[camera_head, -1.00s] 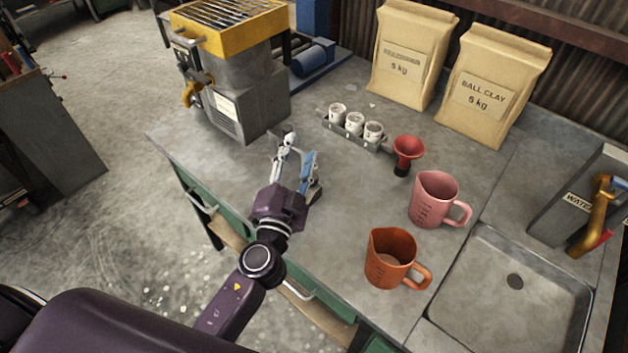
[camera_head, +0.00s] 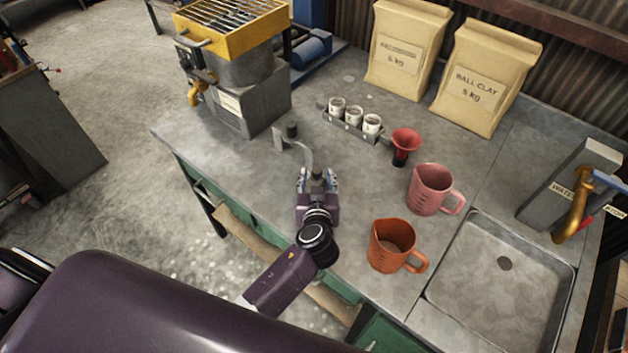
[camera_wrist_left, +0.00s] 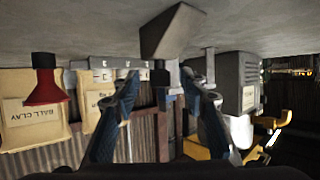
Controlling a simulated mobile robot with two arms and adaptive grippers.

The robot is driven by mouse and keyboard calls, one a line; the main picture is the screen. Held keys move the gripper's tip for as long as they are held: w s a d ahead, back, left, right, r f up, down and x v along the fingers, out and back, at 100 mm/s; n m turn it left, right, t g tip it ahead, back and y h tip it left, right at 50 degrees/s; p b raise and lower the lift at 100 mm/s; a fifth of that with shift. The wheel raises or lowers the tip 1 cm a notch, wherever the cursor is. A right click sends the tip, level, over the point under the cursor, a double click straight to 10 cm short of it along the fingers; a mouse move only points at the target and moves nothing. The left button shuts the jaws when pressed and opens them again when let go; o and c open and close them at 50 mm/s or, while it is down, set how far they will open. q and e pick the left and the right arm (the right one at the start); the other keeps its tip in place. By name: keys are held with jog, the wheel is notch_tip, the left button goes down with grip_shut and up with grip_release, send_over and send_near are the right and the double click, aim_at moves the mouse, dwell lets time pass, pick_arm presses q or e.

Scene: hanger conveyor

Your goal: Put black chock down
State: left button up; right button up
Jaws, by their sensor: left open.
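My left gripper (camera_head: 317,178) is open, low over the near middle of the workbench. Its two blue-and-grey fingers stand apart, and they also show in the left wrist view (camera_wrist_left: 165,85). My right gripper is not seen.
Behind are a rack of white cups (camera_head: 352,120) and a red funnel (camera_head: 405,142). Pink (camera_head: 432,190) and orange (camera_head: 394,246) jugs and a sink (camera_head: 500,265) lie right. Bench space left is clear.

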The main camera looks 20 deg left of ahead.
pick_arm(q)
jog(key=shift+x, duration=1.15)
jog(key=shift+c, duration=0.3)
grip_shut()
